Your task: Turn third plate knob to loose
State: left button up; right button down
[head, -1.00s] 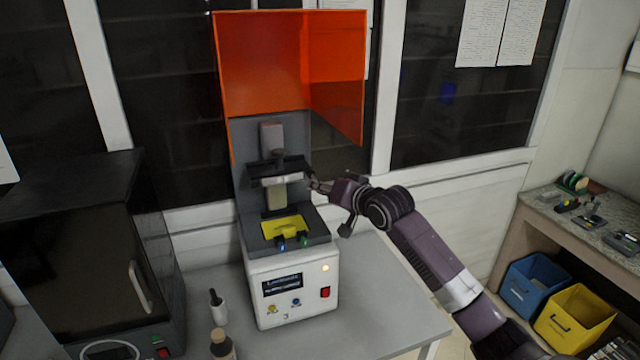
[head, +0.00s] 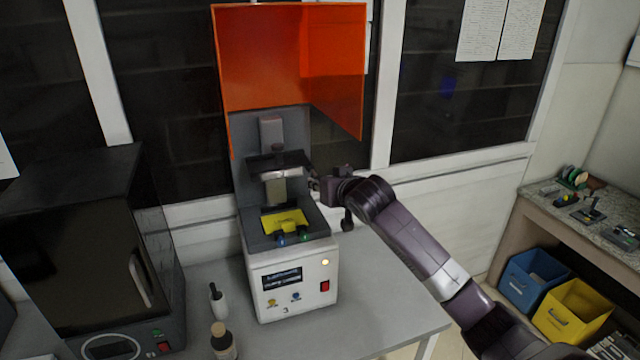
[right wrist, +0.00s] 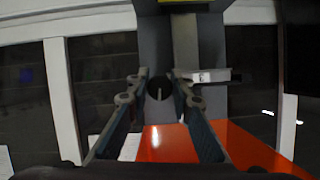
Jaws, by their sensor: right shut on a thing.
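The printer marked 3 (head: 297,289) stands on the grey table with its orange cover raised. Its grey build plate (head: 275,190) hangs above a yellow vat (head: 285,221). My right gripper (head: 314,182) is at the right side of the plate assembly. In the right wrist view, my right gripper (right wrist: 160,76) has its two fingers on either side of a dark round knob (right wrist: 158,88) with a pale line standing upright in the picture, and it is shut on this knob. The knob is not clear in the head view. My left gripper is not in view.
The raised orange cover (head: 265,60) is above the gripper. A dark cabinet (head: 75,250) stands to the left. The table right of the printer is clear.

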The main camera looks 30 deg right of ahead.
jog(key=shift+f, duration=0.2)
jog(key=c, duration=2)
grip_release()
jog(key=shift+o, duration=1.3)
jog(key=shift+r, duration=0.15)
jog(key=shift+s, duration=0.1)
jog(key=v, duration=1.2)
